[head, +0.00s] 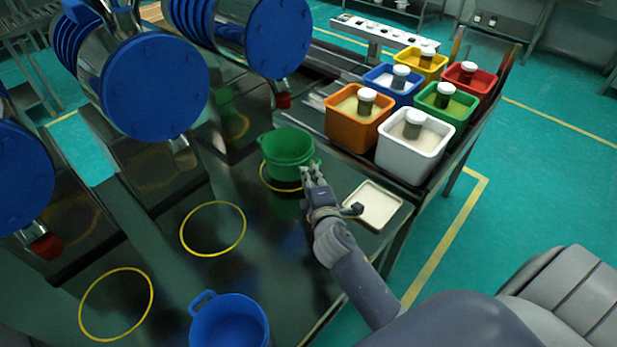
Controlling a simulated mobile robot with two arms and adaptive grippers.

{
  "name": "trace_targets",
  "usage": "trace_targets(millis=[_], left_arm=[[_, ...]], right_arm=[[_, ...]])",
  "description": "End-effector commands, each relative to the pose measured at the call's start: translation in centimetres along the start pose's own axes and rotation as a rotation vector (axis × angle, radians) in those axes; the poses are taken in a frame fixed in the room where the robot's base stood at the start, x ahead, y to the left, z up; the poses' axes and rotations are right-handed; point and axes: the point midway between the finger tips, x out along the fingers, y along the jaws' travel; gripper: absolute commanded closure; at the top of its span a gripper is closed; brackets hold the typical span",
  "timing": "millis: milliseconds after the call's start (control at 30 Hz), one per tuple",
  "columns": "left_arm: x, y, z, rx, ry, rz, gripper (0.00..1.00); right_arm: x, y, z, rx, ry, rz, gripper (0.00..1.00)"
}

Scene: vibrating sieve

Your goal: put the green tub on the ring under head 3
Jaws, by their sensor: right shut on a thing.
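The green tub (287,147) is upright near the middle of the head view, with a lug on its left side. My right gripper (308,174) is shut at the tub's right side, on its edge or lug; the exact contact is small and partly hidden. The tub is over a yellow ring (271,184), whose front arc shows below it. The tub seems slightly above the dark tabletop, but I cannot tell surely. Blue-faced heads (155,87), (278,38) and (20,180) stand behind and left; no numbers are readable. My left gripper is not in view.
A blue tub (229,322) stands at the front. Two more yellow rings (213,228) and (115,303) lie empty. A cream tray (373,206) is right of my gripper. Several coloured bins with white-capped jars, including a white bin (412,154), stand at the right back.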

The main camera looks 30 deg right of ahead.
Motion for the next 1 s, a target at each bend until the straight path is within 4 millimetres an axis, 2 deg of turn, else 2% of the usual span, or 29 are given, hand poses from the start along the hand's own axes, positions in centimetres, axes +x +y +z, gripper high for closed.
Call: trace_targets(millis=[100,200,433,700,733,800,1000], left_arm=[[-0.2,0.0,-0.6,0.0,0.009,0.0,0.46],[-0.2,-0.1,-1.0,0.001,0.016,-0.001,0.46],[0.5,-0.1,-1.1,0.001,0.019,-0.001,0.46],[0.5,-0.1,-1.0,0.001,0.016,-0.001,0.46],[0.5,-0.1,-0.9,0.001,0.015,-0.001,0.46],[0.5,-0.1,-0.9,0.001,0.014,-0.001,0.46],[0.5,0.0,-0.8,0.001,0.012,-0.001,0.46]], right_arm=[[1.8,0.3,-0.1,0.0,0.0,0.002,1.0],[2.4,0.2,-0.2,0.001,0.0,0.0,1.0],[3.1,-2.8,-0.2,0.002,0.0,-0.003,1.0],[3.1,-3.3,-0.2,0.0,0.0,-0.001,1.0],[3.1,-3.3,-0.2,-0.001,0.0,-0.003,0.88],[3.1,-3.4,-0.2,0.0,0.0,-0.003,0.72],[3.1,-3.3,-0.2,0.0,0.0,-0.002,0.7]])
